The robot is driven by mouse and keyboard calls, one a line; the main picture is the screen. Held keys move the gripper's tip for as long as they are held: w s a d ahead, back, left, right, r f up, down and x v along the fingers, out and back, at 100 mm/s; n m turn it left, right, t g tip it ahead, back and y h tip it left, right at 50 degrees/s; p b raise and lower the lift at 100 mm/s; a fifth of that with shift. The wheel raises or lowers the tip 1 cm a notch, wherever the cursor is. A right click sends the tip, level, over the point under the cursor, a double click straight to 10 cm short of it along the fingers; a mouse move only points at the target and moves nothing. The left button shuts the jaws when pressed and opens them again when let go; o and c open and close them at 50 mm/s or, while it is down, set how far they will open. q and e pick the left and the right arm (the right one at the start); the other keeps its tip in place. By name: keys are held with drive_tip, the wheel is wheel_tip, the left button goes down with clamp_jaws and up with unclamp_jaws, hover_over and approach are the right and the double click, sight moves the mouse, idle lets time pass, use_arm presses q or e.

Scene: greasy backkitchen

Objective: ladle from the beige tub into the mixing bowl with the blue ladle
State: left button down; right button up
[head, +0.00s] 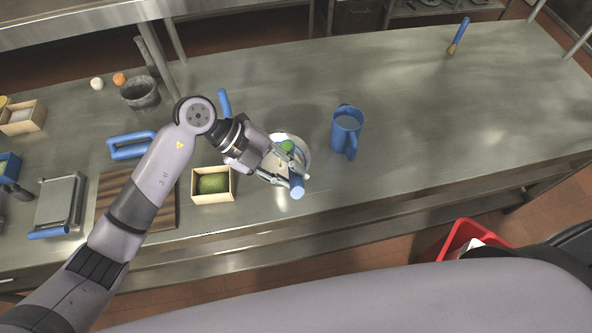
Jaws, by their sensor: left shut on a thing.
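I cannot tell whether this vessel is the mixing bowl or the beige tub. No other clear tub shows. My right gripper is out of view.
A blue jug (347,131) stands right of the white vessel. A wooden box (213,198) with a green fruit is to the left. A blue handle (224,103), a grey mortar (140,94) and a cutting board (160,215) lie farther left. The counter's right side is mostly clear.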

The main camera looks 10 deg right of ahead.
use_arm(q)
drive_tip(key=shift+s+a+f+h+b, duration=0.1)
drive_tip(key=shift+a+f+h+b, duration=0.25)
drive_tip(key=shift+b, duration=0.2)
drive_tip(key=s+a+f+m+t+h+b, duration=0.1)
drive_tip(key=a+f+h+b, duration=0.5)
drive_tip(key=b, duration=1.4)
drive_tip(key=s+t+h, duration=0.1)
drive_tip(key=s+h, duration=0.1)
drive_tip(key=h, duration=0.1)
drive_tip(key=shift+f+m, duration=0.2)
drive_tip(key=shift+m, duration=0.1)
drive_tip(key=shift+r, duration=0.1)
